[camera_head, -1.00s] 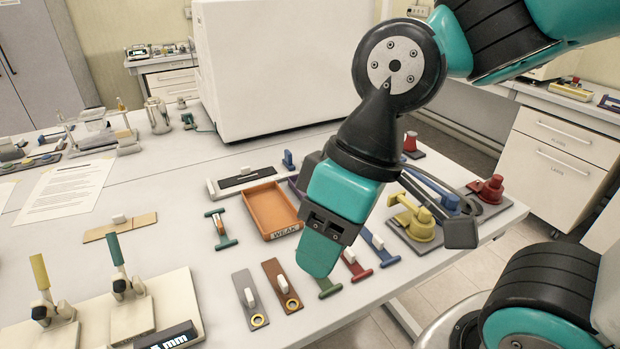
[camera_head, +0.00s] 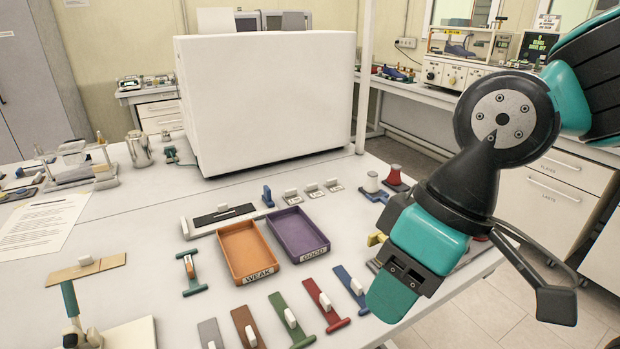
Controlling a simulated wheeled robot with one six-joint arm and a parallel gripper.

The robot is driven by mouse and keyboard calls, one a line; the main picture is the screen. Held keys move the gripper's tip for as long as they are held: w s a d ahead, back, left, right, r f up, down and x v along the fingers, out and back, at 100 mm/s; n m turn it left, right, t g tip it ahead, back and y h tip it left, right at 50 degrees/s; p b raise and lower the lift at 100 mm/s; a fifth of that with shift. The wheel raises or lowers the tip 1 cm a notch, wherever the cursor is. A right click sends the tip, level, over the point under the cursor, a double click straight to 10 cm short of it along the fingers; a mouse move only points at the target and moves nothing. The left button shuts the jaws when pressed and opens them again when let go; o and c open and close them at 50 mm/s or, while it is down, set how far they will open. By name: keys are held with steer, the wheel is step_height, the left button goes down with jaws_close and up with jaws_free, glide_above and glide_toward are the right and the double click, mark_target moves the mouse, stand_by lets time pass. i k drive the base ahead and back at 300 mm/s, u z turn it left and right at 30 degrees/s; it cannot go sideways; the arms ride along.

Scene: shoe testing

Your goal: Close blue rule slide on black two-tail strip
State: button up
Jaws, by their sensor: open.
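The black strip (camera_head: 237,212) lies along a long pale base beyond the trays, with a small white knob on it. The blue slide (camera_head: 267,197) stands upright just past the strip's right end, with a small gap visible between them. A pale block stands at the base's left end. I cannot make out the strip's two tails. My gripper (camera_head: 393,294) is open, pointing down at the table's right side. It is well to the right of and nearer than the blue slide, and apart from it. Its far finger is mostly hidden, and nothing shows in it.
An orange WEAK tray (camera_head: 222,242) and purple GOOD tray (camera_head: 318,241) lie in front of the strip. Several coloured tabs, including a red one (camera_head: 325,303), lie nearer. A big white box (camera_head: 265,100) stands behind. Red-topped and yellow parts sit near my arm.

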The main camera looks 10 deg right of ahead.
mark_target(266, 196)
steer(key=z, duration=0.2)
steer(key=i, duration=1.1)
steer(key=u, duration=0.7)
